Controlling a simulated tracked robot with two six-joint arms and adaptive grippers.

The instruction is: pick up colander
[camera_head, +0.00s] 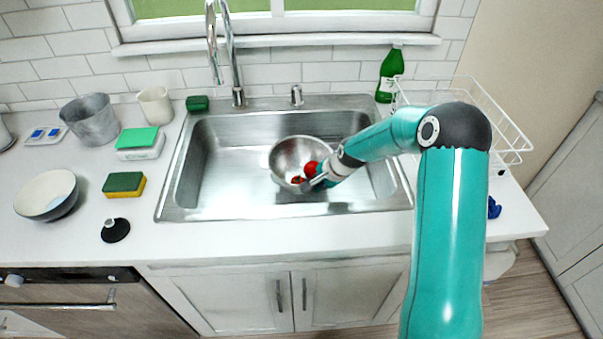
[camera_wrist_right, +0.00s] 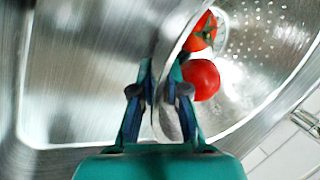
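The colander (camera_head: 290,150) is a round metal bowl in the sink, with red tomatoes (camera_head: 311,168) inside. In the right wrist view, the colander (camera_wrist_right: 258,45) shows its perforated wall and two tomatoes (camera_wrist_right: 201,80). My right gripper (camera_head: 312,185) reaches over the colander's front right rim. In the wrist view, the right gripper (camera_wrist_right: 162,75) has one finger on each side of the rim, drawn in close around it. It looks shut on the rim, though the contact is partly hidden. My left gripper is in neither view.
The steel sink (camera_head: 230,200) surrounds the colander, with free floor to its left. A faucet (camera_head: 236,70) stands behind. A green bottle (camera_head: 390,75) and a white wire rack (camera_head: 480,100) stand right. A bowl (camera_head: 46,190), sponge (camera_head: 124,184) and metal pot (camera_head: 90,122) stand left.

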